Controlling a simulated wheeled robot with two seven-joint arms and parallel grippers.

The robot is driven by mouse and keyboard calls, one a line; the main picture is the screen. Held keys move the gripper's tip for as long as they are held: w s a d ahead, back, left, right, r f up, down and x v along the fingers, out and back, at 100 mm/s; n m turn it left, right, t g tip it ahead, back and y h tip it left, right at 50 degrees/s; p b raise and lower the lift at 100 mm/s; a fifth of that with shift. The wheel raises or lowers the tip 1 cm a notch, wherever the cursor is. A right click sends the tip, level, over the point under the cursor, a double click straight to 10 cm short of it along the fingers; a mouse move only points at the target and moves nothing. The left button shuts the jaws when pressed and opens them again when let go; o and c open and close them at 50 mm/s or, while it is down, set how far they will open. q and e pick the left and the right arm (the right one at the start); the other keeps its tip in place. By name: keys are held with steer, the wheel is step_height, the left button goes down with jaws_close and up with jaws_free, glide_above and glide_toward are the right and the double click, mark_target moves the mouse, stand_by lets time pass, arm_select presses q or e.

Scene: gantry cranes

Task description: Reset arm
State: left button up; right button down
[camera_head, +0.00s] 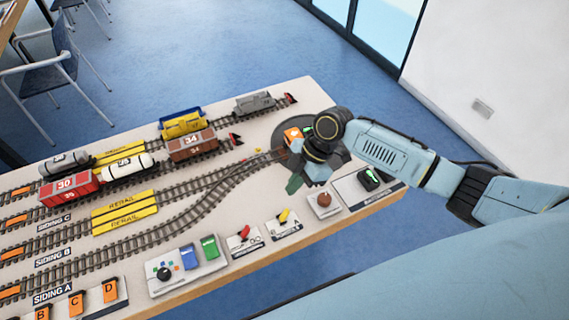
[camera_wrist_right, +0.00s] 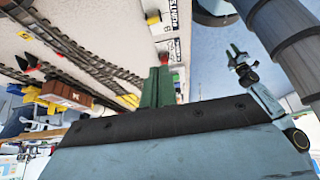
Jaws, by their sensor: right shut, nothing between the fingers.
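My right arm comes in from the right in the head view. Its right gripper (camera_head: 294,184) hangs over the table's right part, fingers pointing down and left, in front of a dark round turntable (camera_head: 290,128). In the right wrist view its green fingers (camera_wrist_right: 158,88) are together with nothing between them. My left gripper is not in the head view. A small gripper with green fingertips (camera_wrist_right: 236,54) at the right of the wrist view looks like my left one; it is too small to tell its opening.
The table (camera_head: 262,97) carries tracks with wagons, including a red wagon (camera_head: 68,189), a brown wagon (camera_head: 192,146) and a grey wagon (camera_head: 255,103).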

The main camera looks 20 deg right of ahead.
steer(key=s+a+m+t, duration=0.2)
steer(key=s+a+m, duration=0.4)
steer(key=s, duration=0.5)
steer(key=s+d+r+m+t+h, duration=0.25)
steer(key=s+d+m+h, duration=0.25)
steer(key=s+d+m, duration=0.5)
step_height(320, 180, down, 27)
steer(key=a+g+b, duration=0.1)
steer(key=g+b, duration=0.1)
steer(key=b, duration=0.2)
steer(key=s+d+f+g+b, duration=0.1)
steer(key=s+d+f+b, duration=0.2)
steer(key=s+f, duration=1.4)
step_height(320, 180, down, 2)
steer(key=shift+f, duration=0.25)
